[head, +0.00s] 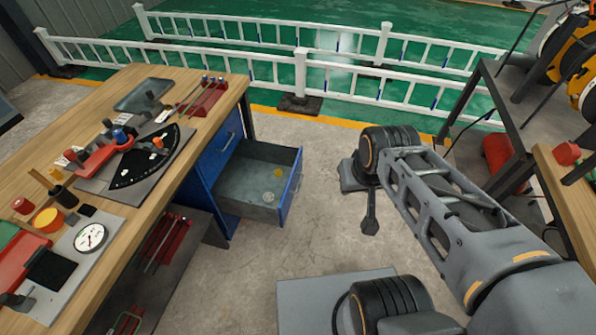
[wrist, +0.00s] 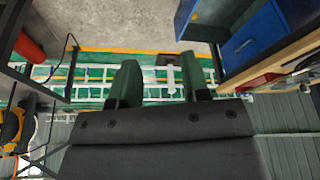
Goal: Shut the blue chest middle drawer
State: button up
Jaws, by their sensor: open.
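The blue chest (head: 212,165) stands under the workbench. One of its drawers (head: 288,205) is pulled well out to the right, below a closed blue front with a handle. The wrist view shows the chest (wrist: 250,42) and part of the open drawer (wrist: 185,15) at upper right. My gripper (wrist: 160,82) is open and empty, its two green-padded fingers apart. It is away from the drawer; in the head view my arm is to the drawer's right.
The workbench (head: 135,85) carries tools, a dial gauge (head: 89,238) and red holders. Bare floor lies between the drawer and my arm. A white fence (head: 300,75) runs behind. A dark-framed table (head: 565,195) stands at right.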

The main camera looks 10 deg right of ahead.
aim_at(248, 174)
jog(key=u, duration=0.05)
jog(key=i, duration=0.4)
jog(key=u, duration=0.3)
jog(key=k, duration=0.45)
jog(key=u, duration=0.9)
jog(key=i, duration=0.65)
jog(key=z, duration=0.95)
